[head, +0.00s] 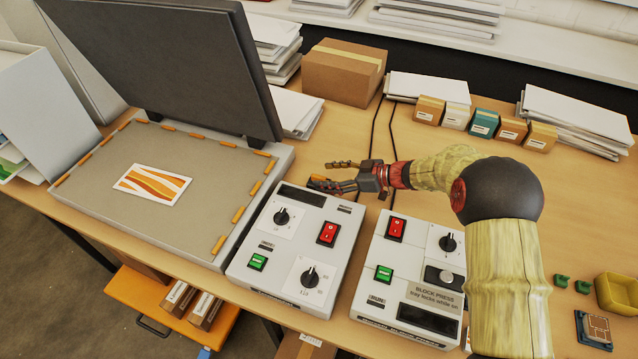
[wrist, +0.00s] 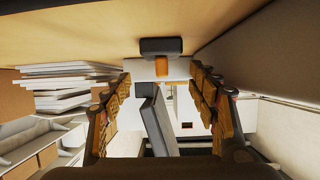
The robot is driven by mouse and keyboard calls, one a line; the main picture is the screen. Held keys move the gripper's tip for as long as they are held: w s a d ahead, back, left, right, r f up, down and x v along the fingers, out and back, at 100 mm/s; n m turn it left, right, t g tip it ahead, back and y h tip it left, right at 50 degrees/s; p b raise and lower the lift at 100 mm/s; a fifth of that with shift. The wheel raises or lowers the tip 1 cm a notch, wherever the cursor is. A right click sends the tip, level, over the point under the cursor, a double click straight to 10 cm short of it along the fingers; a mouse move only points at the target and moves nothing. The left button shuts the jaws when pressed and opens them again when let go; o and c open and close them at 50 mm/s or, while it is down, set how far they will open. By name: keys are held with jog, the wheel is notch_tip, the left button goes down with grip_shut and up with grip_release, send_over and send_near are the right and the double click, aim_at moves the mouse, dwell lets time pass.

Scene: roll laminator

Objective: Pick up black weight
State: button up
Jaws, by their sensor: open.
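The black weight (wrist: 160,47) shows in the wrist view as a dark block against the wooden table surface, ahead of and between my fingers. An orange piece sits against it there; I cannot tell whether it belongs to the weight. In the head view a small dark shape (head: 317,178) at my fingertips appears to be the weight, mostly hidden by the fingers. My gripper (head: 328,174) is open and points left, low over the table behind the control boxes. In the wrist view the two fingers of my gripper (wrist: 161,77) are spread wide with nothing held between them.
A press (head: 90,215) with a raised dark lid (head: 170,60) stands left. Two control boxes (head: 300,225) (head: 410,270) stand in front of my gripper. Black cables (head: 391,125) run behind it. A cardboard box (head: 343,72), small cartons (head: 483,123) and paper stacks line the back.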

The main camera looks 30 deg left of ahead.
aim_at(322, 176)
jog(key=x, duration=0.3)
jog(key=shift+s+a+f, duration=0.1)
jog(key=shift+s+f, duration=0.05)
jog(key=shift+f, duration=0.1)
jog(key=c, duration=0.3)
jog(key=c, duration=1.1)
jog(key=shift+r, duration=0.15)
grip_shut()
